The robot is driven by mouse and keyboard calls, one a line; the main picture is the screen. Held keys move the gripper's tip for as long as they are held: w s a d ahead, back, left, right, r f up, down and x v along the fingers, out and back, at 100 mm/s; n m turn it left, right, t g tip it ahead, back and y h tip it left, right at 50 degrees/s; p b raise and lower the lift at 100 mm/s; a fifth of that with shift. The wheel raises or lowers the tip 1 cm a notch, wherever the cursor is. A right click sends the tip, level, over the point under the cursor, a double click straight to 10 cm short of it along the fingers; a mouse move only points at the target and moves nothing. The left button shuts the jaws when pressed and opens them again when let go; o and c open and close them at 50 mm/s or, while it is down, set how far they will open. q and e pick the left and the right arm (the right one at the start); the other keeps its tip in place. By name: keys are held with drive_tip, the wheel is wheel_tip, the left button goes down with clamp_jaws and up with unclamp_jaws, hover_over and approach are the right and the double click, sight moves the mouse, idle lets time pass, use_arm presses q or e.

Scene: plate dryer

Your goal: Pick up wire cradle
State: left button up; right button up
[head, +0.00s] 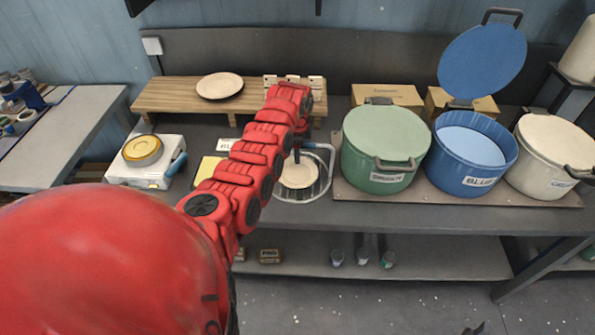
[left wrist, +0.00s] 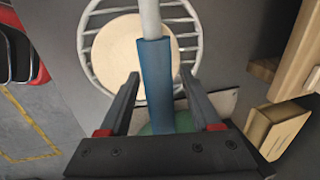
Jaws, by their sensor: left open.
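The wire cradle (head: 328,178) is a round, light wire basket on the bench, in the middle of the head view, with a pale round plate (head: 298,175) lying in it. In the left wrist view the cradle (left wrist: 87,62) shows its upright handle with a blue sleeve (left wrist: 155,75). My left gripper (left wrist: 160,75) is open, with one finger on each side of the blue sleeve and gaps visible. In the head view my red left arm comes down over the cradle, and the left gripper (head: 297,152) hides part of it. My right gripper is not seen.
Green (head: 384,145), blue (head: 470,155) and white (head: 552,155) pots stand close on the right; the blue lid is raised. A wooden rack (head: 180,97) with a plate (head: 219,85) is behind. A white appliance (head: 146,165) and yellow pad (head: 207,170) sit left.

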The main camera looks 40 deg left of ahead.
use_arm(q)
drive_tip(key=shift+f, duration=0.25)
drive_tip(key=shift+c, duration=0.2)
clamp_jaws()
idle(0.3)
